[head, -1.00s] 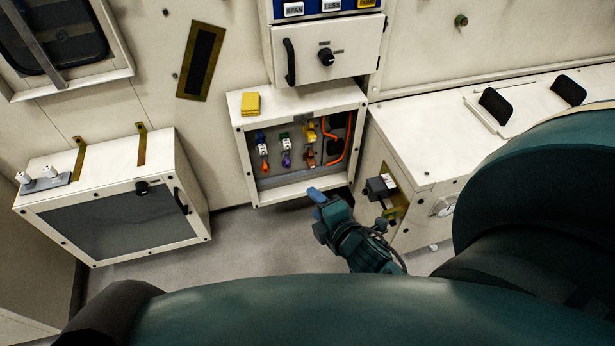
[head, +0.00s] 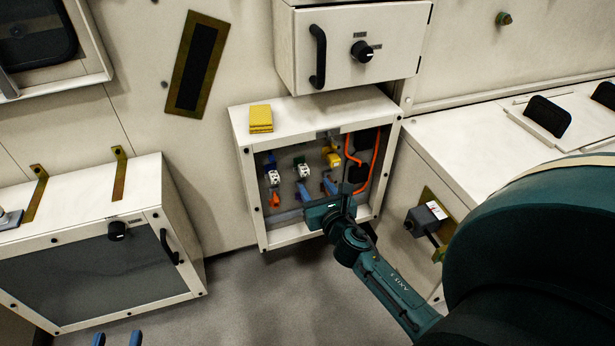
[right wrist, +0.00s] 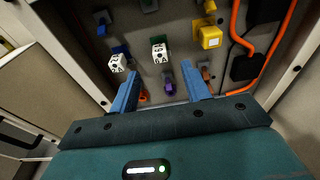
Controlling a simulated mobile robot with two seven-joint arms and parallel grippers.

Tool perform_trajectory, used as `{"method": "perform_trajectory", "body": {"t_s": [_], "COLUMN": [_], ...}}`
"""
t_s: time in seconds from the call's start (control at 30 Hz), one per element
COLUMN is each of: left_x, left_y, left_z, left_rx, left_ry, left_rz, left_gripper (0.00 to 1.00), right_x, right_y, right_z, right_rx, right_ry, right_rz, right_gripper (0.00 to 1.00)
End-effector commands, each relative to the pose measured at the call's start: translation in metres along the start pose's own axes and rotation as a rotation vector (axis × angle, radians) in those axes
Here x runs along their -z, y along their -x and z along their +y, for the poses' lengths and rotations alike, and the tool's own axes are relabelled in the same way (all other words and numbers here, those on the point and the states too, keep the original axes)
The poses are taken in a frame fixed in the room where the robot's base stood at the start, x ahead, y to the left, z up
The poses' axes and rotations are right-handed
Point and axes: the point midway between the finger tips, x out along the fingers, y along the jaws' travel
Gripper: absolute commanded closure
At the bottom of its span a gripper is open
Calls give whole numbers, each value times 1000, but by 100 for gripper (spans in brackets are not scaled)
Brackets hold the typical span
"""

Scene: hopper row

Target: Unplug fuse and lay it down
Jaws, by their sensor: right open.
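An open-fronted box (head: 246,196) holds a row of small coloured parts. I cannot tell which is the fuse. My right gripper (head: 316,188) is open at the box front; in the right wrist view its fingers (right wrist: 160,90) frame the purple part, apparently without holding it. My left gripper (head: 117,339) shows only two separated blue fingertips at the bottom left.
Orange cable (head: 374,160) runs along the box's right side. A yellow pad (head: 261,118) lies on top. A cabinet with a knob (head: 350,45) hangs above. A dark-fronted cabinet (head: 90,262) stands left, a white unit (head: 450,150) right. Grey floor (head: 250,300) lies open below.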

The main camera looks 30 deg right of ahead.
Motion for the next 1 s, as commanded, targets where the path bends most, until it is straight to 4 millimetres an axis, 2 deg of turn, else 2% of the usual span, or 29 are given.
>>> {"method": "perform_trajectory", "body": {"t_s": [0.03,0.2,0.4,0.6,0.87,1.0], "left_x": [-2,-2,0,1,2,2], "left_y": [-1,-2,-2,-2,-2,-2], "left_z": [1,2,5,6,6,6], "left_rx": [-1,-2,-5,-7,-7,-7], "left_ry": [-5,-21,-36,-43,-44,-44], "left_rz": [10,58,106,127,130,129], "left_gripper": [65,65,65,65,65,65], "right_x": [0,2,2,1,0,0], "right_y": [-12,-45,-71,-81,-82,-82], "right_z": [0,0,0,0,0,0], "right_rx": [1,-1,0,-1,-1,-1], "right_ry": [2,-1,-1,-1,-1,-2], "right_rz": [-3,-2,0,1,1,1], "right_gripper": [53,53,53,53,53,64]}}
